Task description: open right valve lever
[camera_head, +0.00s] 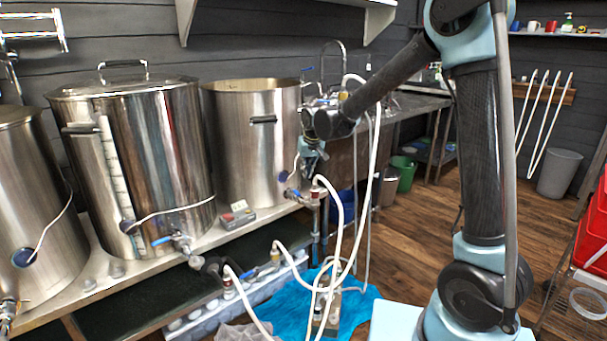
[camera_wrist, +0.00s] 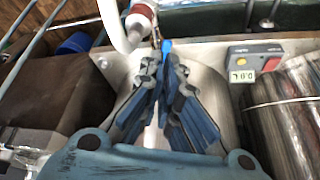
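The right valve (camera_head: 310,197) is at the lower front of the right steel pot (camera_head: 255,140). Its blue lever (camera_head: 291,192) points left of the valve body in the head view. In the wrist view the blue lever (camera_wrist: 166,46) shows right at the fingertips, beside the red-and-white fitting (camera_wrist: 143,14). My gripper (camera_head: 310,172) hangs just above the valve, pointing down. In the wrist view my gripper (camera_wrist: 162,62) has its fingertips brought together. The tips hide part of the lever, and I cannot tell whether it is pinched between them.
A red-and-grey controller with a display (camera_head: 237,215) sits on the bench left of the valve. White hoses (camera_head: 336,235) loop close to the valve and my arm. A lidded pot (camera_head: 140,150) with another blue-levered valve (camera_head: 180,242) stands further left. A sink bench (camera_head: 400,105) is behind.

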